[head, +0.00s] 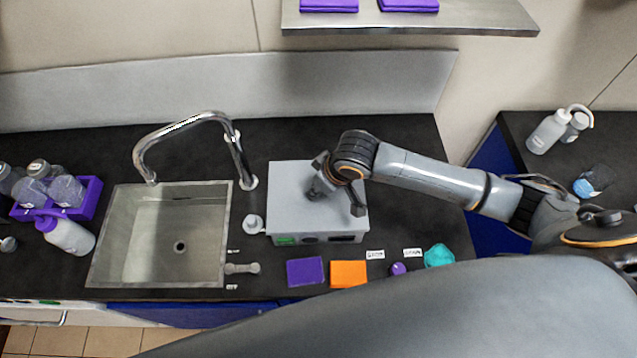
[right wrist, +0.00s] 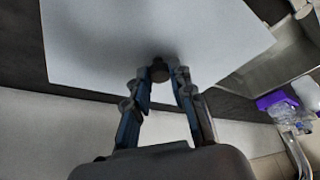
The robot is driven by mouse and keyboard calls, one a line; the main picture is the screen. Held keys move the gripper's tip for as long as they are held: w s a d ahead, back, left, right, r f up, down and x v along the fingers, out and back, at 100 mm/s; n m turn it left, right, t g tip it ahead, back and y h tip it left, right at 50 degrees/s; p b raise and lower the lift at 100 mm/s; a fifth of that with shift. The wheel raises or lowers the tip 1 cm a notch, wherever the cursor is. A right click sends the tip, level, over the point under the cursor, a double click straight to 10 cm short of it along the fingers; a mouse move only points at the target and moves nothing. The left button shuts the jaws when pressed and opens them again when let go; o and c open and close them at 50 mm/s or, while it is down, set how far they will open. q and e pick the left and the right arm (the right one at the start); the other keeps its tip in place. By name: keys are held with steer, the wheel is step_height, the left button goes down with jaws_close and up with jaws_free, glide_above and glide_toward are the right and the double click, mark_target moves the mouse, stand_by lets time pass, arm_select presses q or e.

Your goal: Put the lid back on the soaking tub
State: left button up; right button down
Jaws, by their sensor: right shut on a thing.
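The soaking tub (head: 316,240) is a grey box right of the sink, with a green label and dark panels on its front. Its flat light-grey lid (head: 290,185) covers the top and looks level and lined up with the box. I cannot tell whether it is fully seated. My right gripper (head: 318,190) is over the lid. In the right wrist view the fingers (right wrist: 160,78) are shut on the small dark knob (right wrist: 159,70) of the lid (right wrist: 100,50). The tub below the lid is hidden there. My left gripper is not in view.
A steel sink (head: 105,240) with a tall faucet (head: 190,120) lies to the left. A purple bottle rack (head: 92,200) is further left. A purple block (head: 305,271), an orange block (head: 349,273) and a teal item (head: 439,256) lie along the front edge. Bare counter lies behind the tub.

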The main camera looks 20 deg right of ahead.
stand_by(0.4)
steer(key=c, duration=0.6)
jaws_free()
steer(key=shift+r, duration=0.1)
steer(key=shift+r+p, duration=0.7)
steer(key=shift+r, duration=2.75)
steer(key=shift+c, duration=0.4)
jaws_close()
